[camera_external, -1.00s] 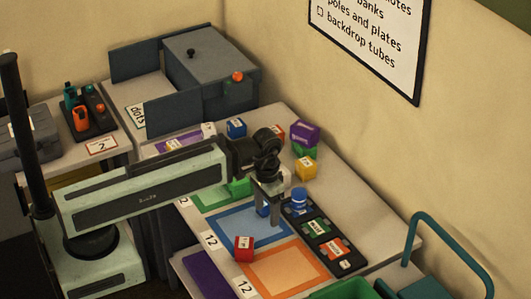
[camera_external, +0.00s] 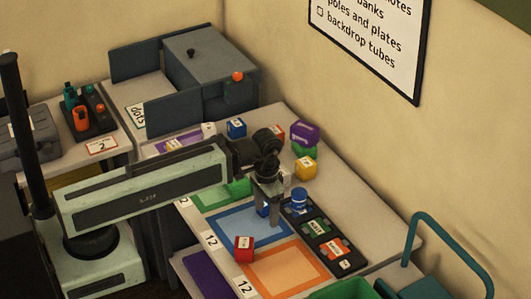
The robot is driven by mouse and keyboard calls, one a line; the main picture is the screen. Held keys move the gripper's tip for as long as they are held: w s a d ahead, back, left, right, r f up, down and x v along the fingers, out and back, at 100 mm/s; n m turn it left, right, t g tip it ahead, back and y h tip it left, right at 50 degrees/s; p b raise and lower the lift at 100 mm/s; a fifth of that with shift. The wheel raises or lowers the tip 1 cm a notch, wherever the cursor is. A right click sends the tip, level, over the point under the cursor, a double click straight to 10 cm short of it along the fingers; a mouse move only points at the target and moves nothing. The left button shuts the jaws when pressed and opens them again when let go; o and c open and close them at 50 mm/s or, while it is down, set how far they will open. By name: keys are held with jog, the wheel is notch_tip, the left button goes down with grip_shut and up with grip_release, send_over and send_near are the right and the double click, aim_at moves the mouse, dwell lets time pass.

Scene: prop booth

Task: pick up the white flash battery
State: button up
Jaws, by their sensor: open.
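A small whitish block (camera_external: 287,177), possibly the white flash battery, shows only in part behind my gripper on the right-hand table; the gripper hides much of it. My gripper (camera_external: 269,215) points down over the back right of the blue-framed mat (camera_external: 232,237), with its fingers apart. A blue block (camera_external: 262,211) shows partly by the fingers; I cannot tell whether it lies between or behind them.
A dark tray (camera_external: 345,257) with several labelled blocks and a blue item (camera_external: 299,199) lies right of my gripper. A red block (camera_external: 244,246) sits at the front edge of the blue mat. Yellow (camera_external: 305,168) and purple (camera_external: 305,133) blocks stand behind.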

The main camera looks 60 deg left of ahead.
dwell(0.4)
jog(key=shift+o, duration=0.9)
